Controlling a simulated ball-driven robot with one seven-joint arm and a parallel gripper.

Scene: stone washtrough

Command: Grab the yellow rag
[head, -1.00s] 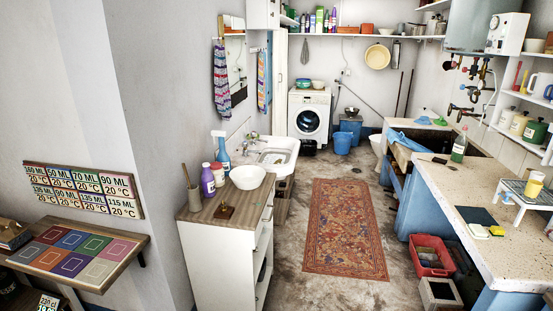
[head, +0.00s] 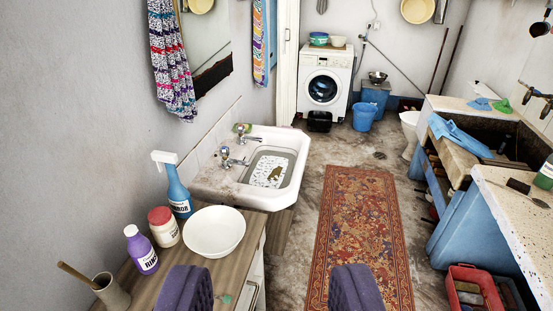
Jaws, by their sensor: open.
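My gripper (head: 268,287) shows as two purple fingers at the bottom edge, wide apart with nothing between them. I see no cloth that is plainly a yellow rag. A small dark olive-yellow patch (head: 275,173) lies in the basin of the white sink (head: 297,185), on a pale speckled surface; I cannot tell what it is. My left finger covers part of the wooden counter (head: 140,290).
A white bowl (head: 214,231), blue spray bottle (head: 175,187), red-lidded jar (head: 163,226) and purple bottle (head: 141,249) stand on the counter. A blue cloth (head: 455,136) and a green cloth (head: 503,105) lie at the stone trough. The rug (head: 358,225) is clear.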

